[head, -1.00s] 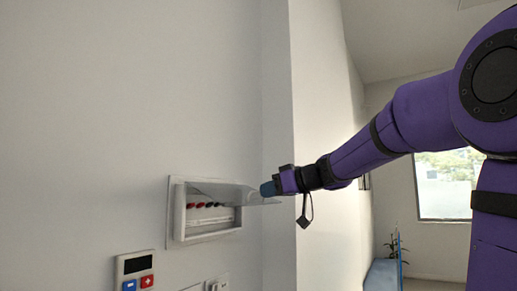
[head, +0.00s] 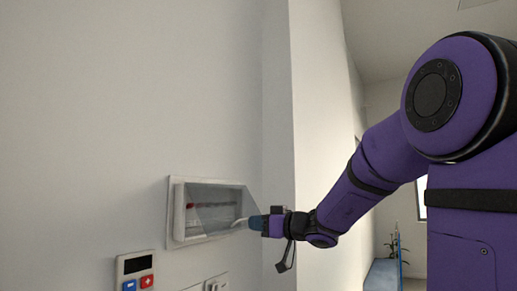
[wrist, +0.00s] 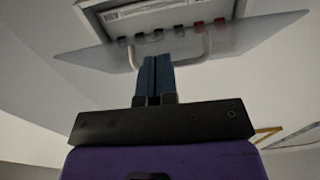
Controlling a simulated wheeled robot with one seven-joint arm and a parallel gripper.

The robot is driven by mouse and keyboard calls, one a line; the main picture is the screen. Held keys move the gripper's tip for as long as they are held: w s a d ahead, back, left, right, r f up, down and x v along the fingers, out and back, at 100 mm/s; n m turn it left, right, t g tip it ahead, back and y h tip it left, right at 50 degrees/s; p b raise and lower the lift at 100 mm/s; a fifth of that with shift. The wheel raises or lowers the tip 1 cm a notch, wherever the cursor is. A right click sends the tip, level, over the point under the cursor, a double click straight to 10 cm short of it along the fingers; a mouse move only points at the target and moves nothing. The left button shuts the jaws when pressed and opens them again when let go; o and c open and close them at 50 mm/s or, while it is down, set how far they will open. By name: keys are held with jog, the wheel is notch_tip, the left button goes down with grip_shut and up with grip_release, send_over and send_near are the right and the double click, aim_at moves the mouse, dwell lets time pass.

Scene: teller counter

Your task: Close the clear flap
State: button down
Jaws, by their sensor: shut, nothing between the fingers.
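The clear flap (head: 222,204) is a see-through grey panel hinged along the top of a white wall box (head: 178,212). It hangs down over the box front but is tilted outward, its free lower edge standing off to the right. My gripper (head: 251,222) is shut and empty, its blue fingertips at the flap's pale handle near that lower edge. In the wrist view the fingers (wrist: 154,72) are together between the two ends of the looped handle (wrist: 207,48). I cannot tell whether they touch the flap. Behind the flap (wrist: 90,57) are red and dark switches (wrist: 198,26).
A keypad (head: 135,272) with a display and blue and red buttons is on the wall below left of the box. Another white wall fitting (head: 216,283) sits below the box. A wall corner stands right of the box. The wall above is bare.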

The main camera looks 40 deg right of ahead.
jog(key=shift+w+a+f, duration=0.15)
jog(key=shift+w+f, duration=0.2)
jog(key=shift+f, duration=0.1)
jog(key=w+a+f, duration=0.2)
jog(key=w+f, duration=0.2)
jog(key=w, duration=0.2)
jog(key=shift+w+a+f, duration=0.15)
jog(key=shift+a, duration=0.05)
dwell(0.3)
